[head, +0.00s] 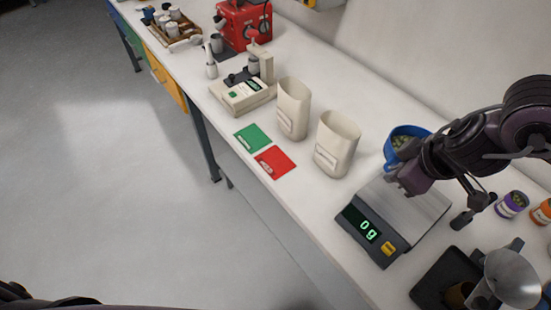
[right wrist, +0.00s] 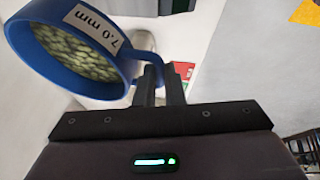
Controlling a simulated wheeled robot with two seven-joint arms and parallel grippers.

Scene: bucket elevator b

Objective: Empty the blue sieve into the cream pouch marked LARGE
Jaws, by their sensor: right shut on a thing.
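The blue sieve (head: 398,132) is at the right, behind the scale, with green beans inside; whether it clears the counter is hard to tell. In the right wrist view the sieve (right wrist: 25,62) is labelled "7.0 mm" and appears tilted. My right gripper (right wrist: 160,84) is shut on its handle; in the head view the arm partly hides the sieve. Two open cream pouches stand upright left of the sieve: a nearer pouch (head: 335,150) and a farther pouch (head: 292,110). No marking is readable on either. My left gripper is not in view.
A scale (head: 410,205) reading 0 g lies below my right arm. A red card (head: 275,162) and a green card (head: 253,137) lie before the pouches. A cream device (head: 243,95) stands beyond. A funnel stand (head: 510,280) and small jars (head: 512,204) crowd the right.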

